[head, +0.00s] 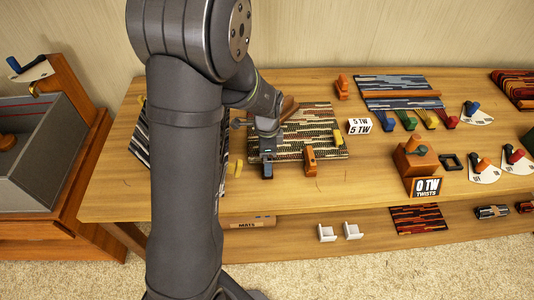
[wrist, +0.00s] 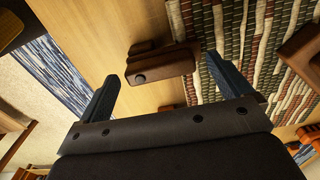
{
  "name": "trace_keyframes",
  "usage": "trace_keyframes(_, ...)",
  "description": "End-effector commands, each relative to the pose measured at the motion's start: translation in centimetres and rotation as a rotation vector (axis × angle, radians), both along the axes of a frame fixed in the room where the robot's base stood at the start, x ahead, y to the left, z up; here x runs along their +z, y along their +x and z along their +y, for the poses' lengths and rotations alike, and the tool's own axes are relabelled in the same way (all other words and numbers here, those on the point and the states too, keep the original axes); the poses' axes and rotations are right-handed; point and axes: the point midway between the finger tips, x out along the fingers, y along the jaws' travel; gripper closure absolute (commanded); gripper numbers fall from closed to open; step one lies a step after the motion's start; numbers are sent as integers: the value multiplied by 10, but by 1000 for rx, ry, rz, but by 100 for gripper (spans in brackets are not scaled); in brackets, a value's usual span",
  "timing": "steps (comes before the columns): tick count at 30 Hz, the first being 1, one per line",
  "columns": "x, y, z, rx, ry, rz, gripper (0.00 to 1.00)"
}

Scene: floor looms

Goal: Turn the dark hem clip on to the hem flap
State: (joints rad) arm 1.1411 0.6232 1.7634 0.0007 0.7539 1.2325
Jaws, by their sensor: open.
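A dark brown clip (wrist: 160,62) with a round pivot shows in the wrist view, lying on bare wood beside the edge of the striped woven mat (wrist: 235,60). It sits ahead of and between the fingers of my gripper (wrist: 158,80), which is open with nothing held. In the head view my gripper (head: 267,165) is low over the front left part of the mat (head: 318,118). The clip cannot be made out there, likely behind the gripper. A brown flap-like piece (head: 289,106) is at the mat's back left; I cannot tell if it is the hem flap.
An orange-brown clip (head: 310,160) stands at the mat's front edge and a yellow clip (head: 337,138) at its right.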

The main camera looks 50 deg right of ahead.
Motion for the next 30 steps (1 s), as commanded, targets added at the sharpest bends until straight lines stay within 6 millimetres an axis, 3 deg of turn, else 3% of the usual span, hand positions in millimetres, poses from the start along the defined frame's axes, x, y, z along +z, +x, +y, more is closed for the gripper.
trace_keyframes(8, 15, 0, -1, 2, -3, -1, 5)
trace_keyframes(24, 139, 0, -1, 0, -5, -2, 5)
trace_keyframes(30, 166, 0, 0, 0, -2, -1, 5)
